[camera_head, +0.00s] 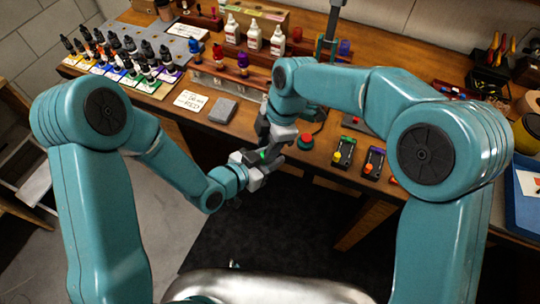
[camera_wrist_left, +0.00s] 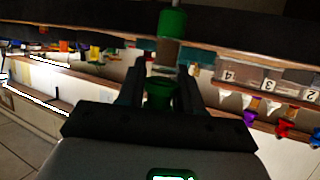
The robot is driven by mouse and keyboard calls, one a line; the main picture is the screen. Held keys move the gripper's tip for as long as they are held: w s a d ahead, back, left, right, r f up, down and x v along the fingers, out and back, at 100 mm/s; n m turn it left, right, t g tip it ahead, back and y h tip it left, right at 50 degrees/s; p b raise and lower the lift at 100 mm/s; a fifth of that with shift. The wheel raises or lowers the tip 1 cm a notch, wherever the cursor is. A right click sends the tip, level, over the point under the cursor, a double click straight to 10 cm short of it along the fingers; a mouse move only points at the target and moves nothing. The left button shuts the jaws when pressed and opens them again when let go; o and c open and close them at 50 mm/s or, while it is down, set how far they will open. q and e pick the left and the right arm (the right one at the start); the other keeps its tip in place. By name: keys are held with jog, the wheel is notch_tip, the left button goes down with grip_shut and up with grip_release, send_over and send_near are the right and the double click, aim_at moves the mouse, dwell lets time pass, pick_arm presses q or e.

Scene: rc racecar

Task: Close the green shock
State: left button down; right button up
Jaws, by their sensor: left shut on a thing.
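My left gripper (camera_head: 262,160) is shut on the green shock, in front of the bench's front edge. The shock shows as a small green spot (camera_head: 263,155) in the head view. In the left wrist view, a green lower part (camera_wrist_left: 158,95) sits between my left gripper's dark fingers (camera_wrist_left: 160,82). Above it are a brownish cylindrical section and a green cap-like part (camera_wrist_left: 172,23), roughly in line. My right gripper (camera_head: 283,138) comes down close to the left one. Its fingertips are too small and overlapped to tell whether it is open or shut.
The wooden bench (camera_head: 330,150) holds a red button (camera_head: 305,141), small shocks on dark stands (camera_head: 373,162), a grey block (camera_head: 222,111) and several dropper bottles (camera_head: 120,60). A blue tray (camera_head: 525,200) is at the right. Dark floor is clear below the grippers.

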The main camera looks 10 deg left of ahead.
jog(key=shift+f, duration=0.35)
jog(key=shift+a, duration=0.1)
grip_shut()
jog(key=shift+s+m+t, duration=0.15)
jog(key=shift+m+t, duration=0.15)
jog(key=shift+m, duration=1)
